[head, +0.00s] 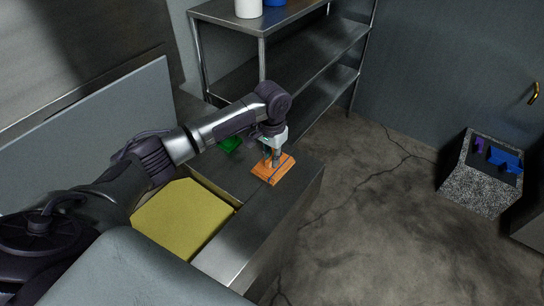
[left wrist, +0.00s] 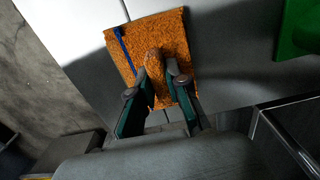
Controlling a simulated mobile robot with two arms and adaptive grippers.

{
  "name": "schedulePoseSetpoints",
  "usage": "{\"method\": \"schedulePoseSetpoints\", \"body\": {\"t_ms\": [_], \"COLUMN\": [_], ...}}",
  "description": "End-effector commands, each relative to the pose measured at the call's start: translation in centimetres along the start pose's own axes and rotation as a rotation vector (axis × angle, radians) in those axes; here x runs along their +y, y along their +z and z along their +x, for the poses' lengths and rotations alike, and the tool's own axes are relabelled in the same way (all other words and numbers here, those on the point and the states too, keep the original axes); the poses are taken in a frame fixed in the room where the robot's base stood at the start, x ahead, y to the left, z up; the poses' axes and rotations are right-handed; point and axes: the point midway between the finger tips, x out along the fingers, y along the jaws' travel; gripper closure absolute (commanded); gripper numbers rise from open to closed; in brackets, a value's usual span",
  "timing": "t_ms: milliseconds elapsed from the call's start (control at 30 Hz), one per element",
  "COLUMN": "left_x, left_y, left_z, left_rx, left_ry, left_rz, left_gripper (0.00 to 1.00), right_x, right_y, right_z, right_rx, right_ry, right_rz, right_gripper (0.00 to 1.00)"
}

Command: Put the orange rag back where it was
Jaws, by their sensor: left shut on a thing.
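The orange rag (head: 278,173) lies flat on the dark metal counter, close to its right edge. It also shows in the left wrist view (left wrist: 198,62), with a bunched fold standing up at its middle. My left gripper (head: 272,160) points down over the rag. In the left wrist view its two fingers (left wrist: 160,84) are shut on the raised fold of the rag. A thin blue strip (left wrist: 124,50) lies across one side of the rag. My right gripper is not in view.
A green thing (head: 230,144) lies on the counter behind the gripper. A yellow block (head: 183,218) sits in the counter nearer me. A metal shelf rack (head: 300,72) stands behind. A speckled bin (head: 478,190) with blue and purple things stands on the open floor at right.

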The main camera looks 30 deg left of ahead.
Motion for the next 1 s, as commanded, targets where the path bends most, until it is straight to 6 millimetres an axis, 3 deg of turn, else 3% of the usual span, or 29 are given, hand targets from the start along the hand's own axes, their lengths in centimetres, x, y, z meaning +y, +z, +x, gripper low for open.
{"method": "schedulePoseSetpoints", "body": {"t_ms": [67,100,233,633,1000], "left_x": [0.0,0.0,0.0,0.0,0.0], "left_y": [0.0,0.0,0.0,-0.1,-0.1], "left_z": [0.2,0.2,0.2,-0.7,-8.1], "left_rx": [-0.001,0.0,0.0,0.003,0.005], "left_ry": [0.001,0.001,0.0,0.001,0.002], "left_rz": [0.0,0.0,0.0,0.001,0.001], "left_gripper": [1.0,0.78,0.6,0.6,0.6], "right_x": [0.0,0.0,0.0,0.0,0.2], "right_y": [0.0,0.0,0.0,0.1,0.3], "right_z": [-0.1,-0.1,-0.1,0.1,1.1], "right_rx": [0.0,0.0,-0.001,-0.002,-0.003], "right_ry": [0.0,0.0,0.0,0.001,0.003], "right_rz": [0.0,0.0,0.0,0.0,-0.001], "right_gripper": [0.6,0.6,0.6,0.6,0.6]}}
